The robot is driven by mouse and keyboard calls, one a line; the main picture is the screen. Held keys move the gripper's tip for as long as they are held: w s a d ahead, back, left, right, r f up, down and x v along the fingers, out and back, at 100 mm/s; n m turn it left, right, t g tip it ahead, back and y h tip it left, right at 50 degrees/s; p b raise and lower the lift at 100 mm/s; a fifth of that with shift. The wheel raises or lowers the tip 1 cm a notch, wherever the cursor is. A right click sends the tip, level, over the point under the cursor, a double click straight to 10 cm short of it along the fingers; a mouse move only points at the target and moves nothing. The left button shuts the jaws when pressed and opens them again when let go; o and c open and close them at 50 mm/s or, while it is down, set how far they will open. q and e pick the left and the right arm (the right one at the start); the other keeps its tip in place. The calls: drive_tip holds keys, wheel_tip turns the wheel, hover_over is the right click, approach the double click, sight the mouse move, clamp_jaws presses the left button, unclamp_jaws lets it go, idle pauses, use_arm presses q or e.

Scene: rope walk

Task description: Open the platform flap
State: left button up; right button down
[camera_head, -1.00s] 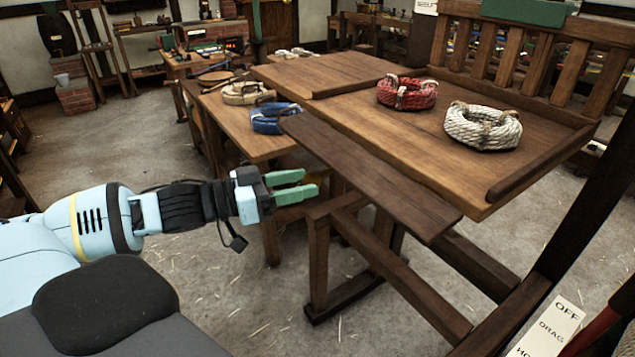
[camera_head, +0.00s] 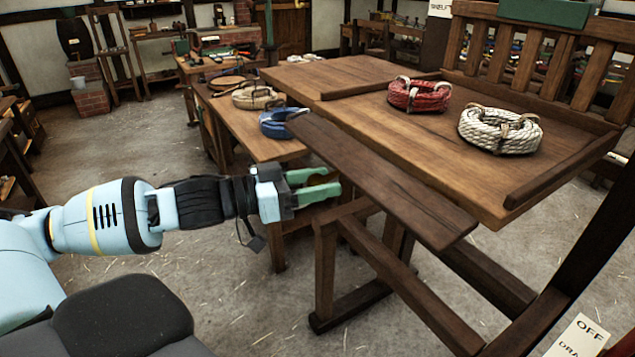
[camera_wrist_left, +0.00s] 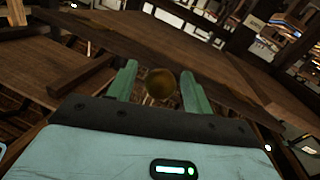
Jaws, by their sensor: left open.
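The platform flap appears to be the narrow dark board (camera_head: 385,185) along the near edge of the wooden platform (camera_head: 400,140). It lies about level, a little below the platform top. My left gripper (camera_head: 330,183) is open, with green fingers pointing right, close to the near long edge of the board. I cannot tell whether it touches. In the left wrist view a round brass-coloured thing (camera_wrist_left: 160,83) shows between the two fingers; what it is fixed to is unclear. The board's underside is hidden. My right gripper is not in view.
On the platform lie a red rope coil (camera_head: 419,95) and a white rope coil (camera_head: 499,130). A lower table (camera_head: 255,130) behind holds a blue coil (camera_head: 281,122) and a tan coil (camera_head: 256,98). Dark beams and a labelled sign (camera_head: 580,338) stand at right. The floor at left is clear.

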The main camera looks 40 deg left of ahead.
sight(316, 175)
use_arm(q)
drive_tip(key=c, duration=1.1)
clamp_jaws()
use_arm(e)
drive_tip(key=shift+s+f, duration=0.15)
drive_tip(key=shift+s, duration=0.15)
use_arm(q)
drive_tip(key=shift+s+r+g+y+p, duration=0.1)
drive_tip(key=shift+r+g+y+p, duration=0.2)
drive_tip(key=shift+r+g, duration=0.55)
drive_tip(key=shift+r+t, duration=0.25)
drive_tip(key=shift+r, duration=1.25)
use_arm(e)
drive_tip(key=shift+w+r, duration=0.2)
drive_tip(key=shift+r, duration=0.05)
